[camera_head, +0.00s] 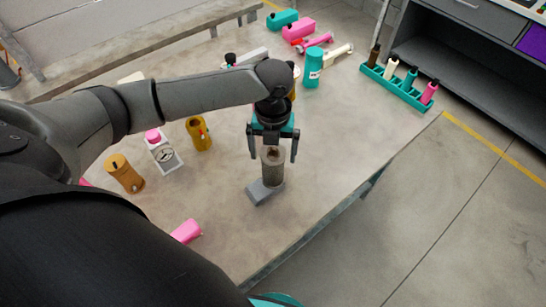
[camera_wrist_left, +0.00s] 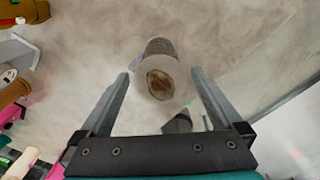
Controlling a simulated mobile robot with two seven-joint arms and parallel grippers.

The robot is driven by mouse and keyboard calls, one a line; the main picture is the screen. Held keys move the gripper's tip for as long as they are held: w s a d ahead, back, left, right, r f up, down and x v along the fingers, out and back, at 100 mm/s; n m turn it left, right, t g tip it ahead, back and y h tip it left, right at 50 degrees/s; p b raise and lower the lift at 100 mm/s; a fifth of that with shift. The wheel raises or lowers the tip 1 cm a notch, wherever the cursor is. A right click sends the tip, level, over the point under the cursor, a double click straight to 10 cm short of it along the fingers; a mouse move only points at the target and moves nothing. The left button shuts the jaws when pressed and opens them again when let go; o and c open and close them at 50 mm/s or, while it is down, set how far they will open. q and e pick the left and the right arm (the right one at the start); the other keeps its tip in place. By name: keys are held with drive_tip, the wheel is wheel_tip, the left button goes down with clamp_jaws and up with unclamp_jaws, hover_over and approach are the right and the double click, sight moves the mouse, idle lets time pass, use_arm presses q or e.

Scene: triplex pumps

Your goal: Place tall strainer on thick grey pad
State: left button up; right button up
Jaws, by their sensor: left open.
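The tall strainer (camera_head: 273,172), a grey-brown cylinder with a brownish open top, stands upright at the thick grey pad (camera_head: 258,193). Its base overlaps the pad's far right part in the head view; I cannot tell if it rests fully on it. My left gripper (camera_head: 273,158) is open and points down, with one finger on each side of the strainer's top and visible gaps. In the left wrist view the strainer (camera_wrist_left: 160,72) lies between the open fingers (camera_wrist_left: 161,74). The pad is mostly hidden behind the strainer there. My right gripper is not in view.
An orange cylinder (camera_head: 124,174), a white-and-grey carton with a pink cap (camera_head: 163,152) and a yellow part (camera_head: 199,134) stand left. A pink piece (camera_head: 187,231) lies nearer. A teal cylinder (camera_head: 313,68) and a teal rack (camera_head: 398,87) are farther back. Table right of the strainer is clear.

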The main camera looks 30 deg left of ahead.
use_arm(q)
wheel_tip(320, 180, up, 8)
drive_tip(key=shift+r+p, duration=0.1)
drive_tip(key=shift+p, duration=0.4)
